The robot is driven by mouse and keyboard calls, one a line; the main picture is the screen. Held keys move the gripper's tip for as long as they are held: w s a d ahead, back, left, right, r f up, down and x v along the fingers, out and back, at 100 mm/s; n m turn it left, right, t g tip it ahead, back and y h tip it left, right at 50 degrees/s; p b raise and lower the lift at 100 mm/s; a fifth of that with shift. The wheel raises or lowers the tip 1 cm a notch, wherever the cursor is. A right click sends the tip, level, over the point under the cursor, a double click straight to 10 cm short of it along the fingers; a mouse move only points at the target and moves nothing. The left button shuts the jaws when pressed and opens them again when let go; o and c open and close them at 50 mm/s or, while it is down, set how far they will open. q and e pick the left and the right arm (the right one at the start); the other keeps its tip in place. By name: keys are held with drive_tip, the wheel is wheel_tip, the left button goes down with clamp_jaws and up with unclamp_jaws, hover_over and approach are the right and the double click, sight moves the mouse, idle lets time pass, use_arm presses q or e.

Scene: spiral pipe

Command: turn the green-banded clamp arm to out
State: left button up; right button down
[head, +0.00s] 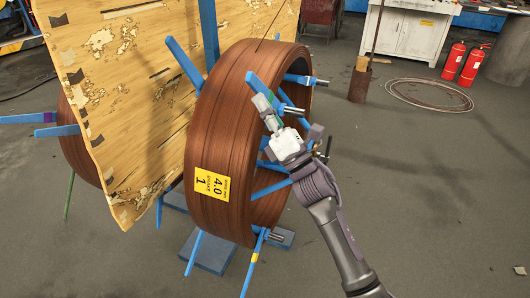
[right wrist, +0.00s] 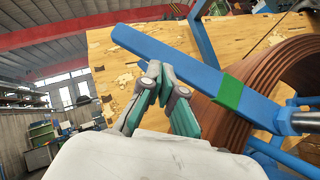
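The green-banded clamp arm is a flat blue bar (right wrist: 185,62) with a green band (right wrist: 229,92). It crosses the right wrist view from upper left to lower right. In the head view its blue end (head: 254,82) shows above my right gripper (head: 266,105), at the near face of the brown spiral pipe (head: 222,130). In the right wrist view my right gripper (right wrist: 167,78) has its fingertips close together with nothing between them. They overlap the lower edge of the bar; I cannot tell if they touch it. My left gripper is out of view.
Other blue clamp arms (head: 183,65) stick out around the pipe, one with a yellow band near the floor (head: 254,257). A worn wooden panel (head: 125,90) stands behind it. A coiled cable (head: 430,94) and red extinguishers (head: 453,62) are at the back right.

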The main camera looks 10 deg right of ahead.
sight(262, 83)
drive_tip(key=m+p, duration=0.1)
drive_tip(key=r+h, duration=0.1)
drive_tip(key=w+r+m+h+p, duration=0.1)
drive_tip(key=shift+d+m+p, duration=0.3)
drive_tip(key=shift+p, duration=0.05)
drive_tip(key=shift+w+d+r+h, duration=0.2)
drive_tip(key=shift+w+r+h, duration=0.05)
drive_tip(key=shift+r+h, duration=0.15)
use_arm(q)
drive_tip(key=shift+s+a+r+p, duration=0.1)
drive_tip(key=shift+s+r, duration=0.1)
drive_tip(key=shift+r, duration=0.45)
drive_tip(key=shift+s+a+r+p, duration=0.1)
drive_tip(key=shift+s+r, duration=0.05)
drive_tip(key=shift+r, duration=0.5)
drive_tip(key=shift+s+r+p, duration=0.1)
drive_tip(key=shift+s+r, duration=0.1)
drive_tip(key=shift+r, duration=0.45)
use_arm(e)
drive_tip(key=shift+w+d+r, duration=0.3)
drive_tip(key=shift+w+r, duration=0.15)
drive_tip(key=shift+r, duration=0.1)
